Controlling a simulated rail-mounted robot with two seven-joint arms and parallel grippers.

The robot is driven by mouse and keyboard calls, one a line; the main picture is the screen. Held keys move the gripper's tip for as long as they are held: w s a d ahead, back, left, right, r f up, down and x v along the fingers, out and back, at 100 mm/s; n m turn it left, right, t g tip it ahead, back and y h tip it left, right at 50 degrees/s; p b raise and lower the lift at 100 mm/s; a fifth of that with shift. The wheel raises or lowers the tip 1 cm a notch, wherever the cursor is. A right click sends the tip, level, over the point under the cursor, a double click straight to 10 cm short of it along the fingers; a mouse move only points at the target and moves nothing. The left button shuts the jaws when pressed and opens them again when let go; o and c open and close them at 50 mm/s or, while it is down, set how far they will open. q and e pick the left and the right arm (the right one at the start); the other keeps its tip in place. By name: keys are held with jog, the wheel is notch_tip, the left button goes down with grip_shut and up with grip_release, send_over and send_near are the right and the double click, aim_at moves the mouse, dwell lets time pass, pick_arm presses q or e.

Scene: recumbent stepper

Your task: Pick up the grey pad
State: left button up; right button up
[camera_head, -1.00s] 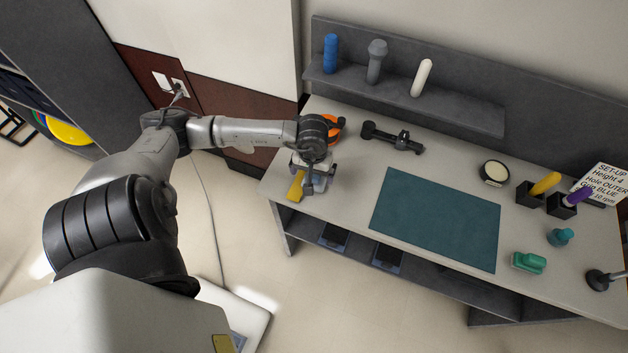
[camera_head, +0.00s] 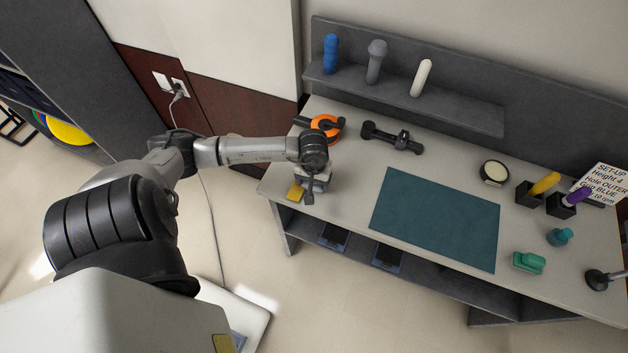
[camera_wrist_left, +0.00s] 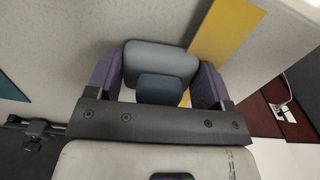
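The grey pad (camera_wrist_left: 160,62) shows in the left wrist view between the fingers of my left gripper (camera_wrist_left: 158,80). A smaller dark blue-grey block (camera_wrist_left: 160,89) sits in front of it, with gaps to both purple-lined fingers. The fingers are wide apart; whether they touch the pad's sides is unclear. In the head view, my left gripper (camera_head: 309,190) points down over the table's left front corner, largely hiding the pad. My right gripper is not in view.
A yellow piece (camera_head: 295,191) lies beside my left gripper. An orange ring-shaped item (camera_head: 325,122) and a black bracket (camera_head: 392,137) stand behind. A teal mat (camera_head: 435,218) lies right of it. The grey shelf (camera_head: 440,103) holds several upright grips.

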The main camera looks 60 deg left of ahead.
pick_arm(q)
jog(key=c, duration=0.4)
jog(key=shift+r, duration=0.1)
jog(key=shift+r, duration=0.5)
jog(key=r, duration=0.2)
jog(key=d+r, duration=0.1)
jog(key=shift+w+d+r, duration=0.1)
jog(key=shift+w+r, duration=0.1)
jog(key=shift+r, duration=0.15)
jog(key=w+d+r, duration=0.2)
jog(key=d+r, duration=0.4)
jog(key=d, duration=0.4)
jog(key=shift+w+b, duration=0.15)
jog(key=shift+b, duration=0.2)
jog(key=shift+d+r, duration=0.1)
